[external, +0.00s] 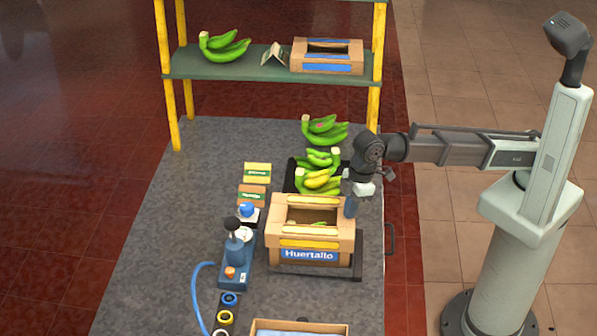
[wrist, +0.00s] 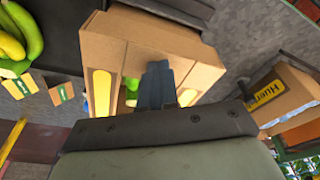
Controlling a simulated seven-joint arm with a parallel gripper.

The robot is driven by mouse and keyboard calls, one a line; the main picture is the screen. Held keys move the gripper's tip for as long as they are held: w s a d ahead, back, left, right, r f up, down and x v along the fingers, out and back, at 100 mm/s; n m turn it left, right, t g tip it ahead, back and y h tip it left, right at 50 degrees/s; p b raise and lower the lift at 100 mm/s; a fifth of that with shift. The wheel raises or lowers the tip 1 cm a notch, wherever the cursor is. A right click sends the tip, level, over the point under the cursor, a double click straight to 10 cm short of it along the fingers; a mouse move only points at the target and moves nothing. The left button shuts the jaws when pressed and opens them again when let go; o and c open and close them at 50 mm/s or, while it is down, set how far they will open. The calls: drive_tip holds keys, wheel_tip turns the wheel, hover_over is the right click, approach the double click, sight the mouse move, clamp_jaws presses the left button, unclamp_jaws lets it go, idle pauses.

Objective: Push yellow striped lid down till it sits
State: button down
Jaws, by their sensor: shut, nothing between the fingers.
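The yellow striped lid (external: 281,216) is a cardboard frame with yellow strips and an open middle. It is on the cardboard box labelled Huertallo (external: 282,255). In the wrist view the lid's cardboard (wrist: 125,58) fills the middle, with yellow strips beside the opening. My gripper (external: 351,208) is shut and empty, pointing down at the lid's right side. In the wrist view its fingertips (wrist: 157,68) overlap the lid. I cannot tell whether they touch it, or whether the lid is fully down. Green fruit shows through the opening.
Green and yellow bananas (external: 318,181) lie behind the box. A blue tool (external: 236,258) with a hose and several tape rolls stand to the left. Another cardboard box (external: 341,327) is at the front edge. A shelf (external: 232,72) stands behind. The left tabletop is clear.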

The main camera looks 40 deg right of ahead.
drive_tip(key=a+v, duration=0.1)
drive_tip(key=v, duration=0.7)
drive_tip(key=shift+w+a+r, duration=0.2)
drive_tip(key=shift+a+r, duration=0.15)
drive_tip(key=shift+r, duration=0.2)
idle(0.4)
idle(0.4)
